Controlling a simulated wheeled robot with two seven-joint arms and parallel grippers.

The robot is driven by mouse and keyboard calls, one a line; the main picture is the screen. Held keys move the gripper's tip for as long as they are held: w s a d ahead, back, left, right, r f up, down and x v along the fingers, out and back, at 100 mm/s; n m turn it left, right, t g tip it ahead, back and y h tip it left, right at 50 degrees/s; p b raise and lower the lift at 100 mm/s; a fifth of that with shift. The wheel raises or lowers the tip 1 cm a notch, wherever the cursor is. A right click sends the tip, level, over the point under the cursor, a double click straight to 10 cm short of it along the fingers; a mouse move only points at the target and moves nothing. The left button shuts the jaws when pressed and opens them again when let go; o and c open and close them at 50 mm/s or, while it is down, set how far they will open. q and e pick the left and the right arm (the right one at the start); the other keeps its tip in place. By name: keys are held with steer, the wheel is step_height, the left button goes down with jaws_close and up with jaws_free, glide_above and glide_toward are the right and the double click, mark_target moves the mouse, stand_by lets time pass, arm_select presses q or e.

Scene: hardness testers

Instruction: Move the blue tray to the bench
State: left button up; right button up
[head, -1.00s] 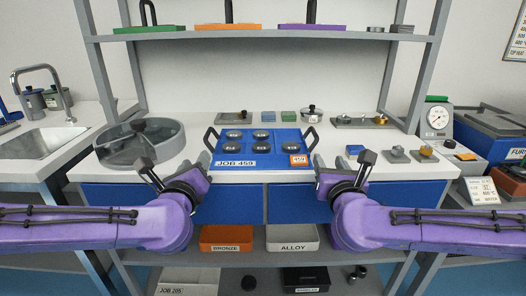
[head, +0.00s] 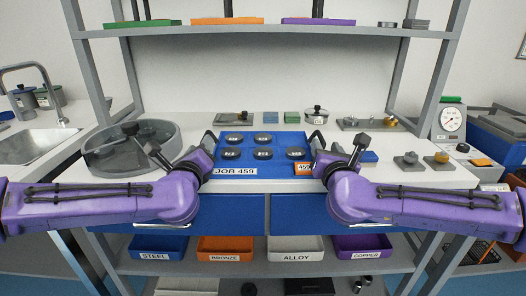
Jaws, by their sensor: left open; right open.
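The blue tray (head: 262,169) lies on the white worktop, labelled JOB 459, with several dark round samples such as this one (head: 264,154) in it. It has a dark handle at each side; the right handle (head: 318,140) shows, and the left one is mostly hidden by my gripper. My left gripper (head: 201,160) is open at the tray's left side. My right gripper (head: 324,160) is open at the tray's right side. Both are close to the handles; I cannot tell whether they touch them. An orange tag (head: 304,168) on the tray's front right is partly covered.
Labelled bins (head: 226,246) stand on the lower shelf. An upper shelf (head: 270,31) crosses above. A sink (head: 36,144) is at far left.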

mark_target(208, 131)
arm_select(q)
steer(key=w, duration=0.5)
steer(key=shift+w, duration=0.2)
arm_select(e)
steer(key=w, duration=0.5)
steer(key=shift+w, duration=0.25)
arm_select(q)
jaws_close()
arm_select(e)
jaws_close()
